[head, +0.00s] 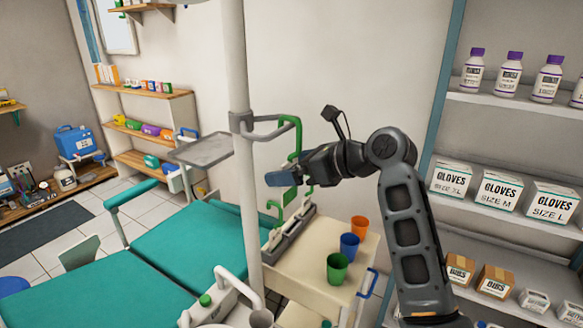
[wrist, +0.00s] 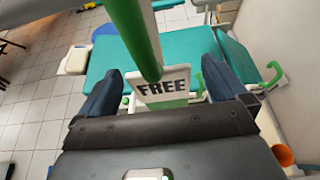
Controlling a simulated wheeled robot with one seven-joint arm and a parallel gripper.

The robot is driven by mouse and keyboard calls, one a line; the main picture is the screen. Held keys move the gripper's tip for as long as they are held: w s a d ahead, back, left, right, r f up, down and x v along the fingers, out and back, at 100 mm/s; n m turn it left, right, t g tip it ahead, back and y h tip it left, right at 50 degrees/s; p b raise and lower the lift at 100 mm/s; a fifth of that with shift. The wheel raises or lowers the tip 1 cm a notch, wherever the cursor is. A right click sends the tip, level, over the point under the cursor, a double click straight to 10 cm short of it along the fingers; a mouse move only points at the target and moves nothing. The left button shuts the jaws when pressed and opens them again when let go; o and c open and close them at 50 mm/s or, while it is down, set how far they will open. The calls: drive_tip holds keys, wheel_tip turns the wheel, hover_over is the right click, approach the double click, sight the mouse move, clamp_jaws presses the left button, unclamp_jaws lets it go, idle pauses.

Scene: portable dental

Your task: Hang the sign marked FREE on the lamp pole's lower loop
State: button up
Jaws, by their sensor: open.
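The white sign marked FREE (wrist: 162,88), with a green lower edge, is between my spread fingers in the wrist view. Its thick green hook (wrist: 132,30) rises above it toward the camera. In the head view the green hook (head: 298,135) curves over the outer end of a grey loop (head: 265,134) on the lamp pole (head: 240,75). The sign's plate is mostly hidden behind my gripper there. My gripper (head: 278,178) is open beside the hook, just right of the pole; it also shows in the wrist view (wrist: 164,72). Firm contact of hook and loop is unclear.
Below is a cream cart (head: 312,272) with a grey rack (head: 290,238), other green hooks (head: 276,212), and orange (head: 359,226), blue (head: 349,245) and green (head: 337,268) cups. A grey tray (head: 202,150) juts left of the pole. The teal chair (head: 205,245) is left; shelves (head: 500,112) stand right.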

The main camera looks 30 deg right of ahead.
drive_tip(key=v, duration=0.8)
drive_tip(key=s+a+f+n+h, duration=0.2)
drive_tip(key=s+f+n, duration=0.2)
drive_tip(key=s+f, duration=0.25)
drive_tip(key=s+a+f+n+t+h, duration=0.1)
drive_tip(key=s+a+f+n+h, duration=0.15)
drive_tip(key=s+f, duration=0.45)
drive_tip(key=s+a+f+n+h, duration=0.2)
drive_tip(key=s+f+n, duration=0.3)
drive_tip(key=f, duration=0.4)
drive_tip(key=s+a+r+n+t, duration=0.1)
drive_tip(key=s+a+r+n, duration=0.1)
drive_tip(key=s+n, duration=0.7)
drive_tip(key=s+a+r+n+t, duration=0.1)
drive_tip(key=s+a+r+n, duration=0.1)
drive_tip(key=s+r+n, duration=0.3)
drive_tip(key=s+n, duration=0.4)
drive_tip(key=s, duration=0.7)
drive_tip(key=shift+s+r, duration=0.2)
drive_tip(key=shift+n, duration=0.25)
